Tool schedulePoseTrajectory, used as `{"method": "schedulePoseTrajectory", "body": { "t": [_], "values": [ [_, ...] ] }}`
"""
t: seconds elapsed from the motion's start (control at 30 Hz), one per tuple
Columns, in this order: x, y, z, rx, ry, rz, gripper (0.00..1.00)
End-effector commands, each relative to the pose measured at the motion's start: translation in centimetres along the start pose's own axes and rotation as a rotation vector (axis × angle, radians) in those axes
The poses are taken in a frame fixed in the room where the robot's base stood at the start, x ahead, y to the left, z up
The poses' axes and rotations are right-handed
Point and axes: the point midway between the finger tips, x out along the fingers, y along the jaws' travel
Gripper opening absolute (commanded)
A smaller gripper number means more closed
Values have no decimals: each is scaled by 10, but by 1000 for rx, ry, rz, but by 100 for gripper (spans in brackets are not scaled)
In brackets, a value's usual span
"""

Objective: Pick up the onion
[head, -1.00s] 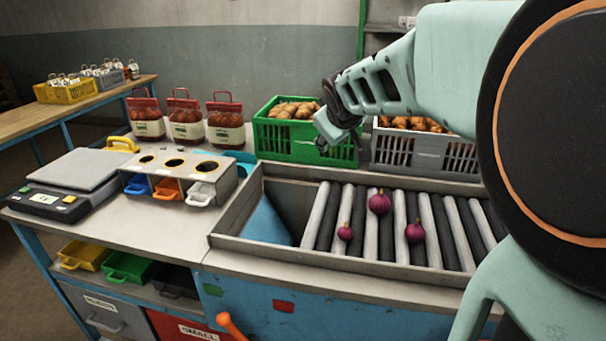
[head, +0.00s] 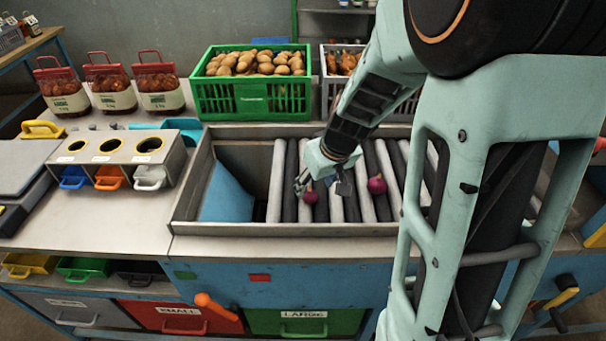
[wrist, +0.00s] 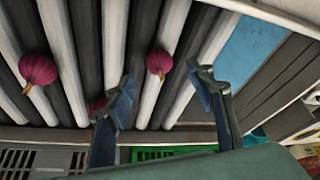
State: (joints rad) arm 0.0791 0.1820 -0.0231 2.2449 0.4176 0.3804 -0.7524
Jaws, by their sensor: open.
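Three purple onions show in the wrist view. A small one (wrist: 159,62) lies on the rollers just ahead of the gap between my fingertips. A larger one (wrist: 38,69) lies to the left, and a third (wrist: 97,105) is partly hidden behind my left finger. In the head view, one onion (head: 310,196) is beside and below my fingers, and another (head: 377,185) lies to their right; I cannot make out the third. My gripper (head: 322,186) is open and empty, low above the rollers; it also shows in the wrist view (wrist: 164,82).
The roller bed has a raised metal rim (head: 290,229) and a blue chute (head: 228,192) at its left. A green crate of potatoes (head: 252,103) and a grey crate (head: 333,100) stand behind. A box with round holes (head: 125,160) is on the left.

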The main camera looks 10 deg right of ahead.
Motion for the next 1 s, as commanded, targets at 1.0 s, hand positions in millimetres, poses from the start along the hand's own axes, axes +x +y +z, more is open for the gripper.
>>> {"method": "schedulePoseTrajectory", "body": {
  "t": [1.0],
  "values": [
    [60, 1, 0, -1, 2, 2, 42]
  ]
}}
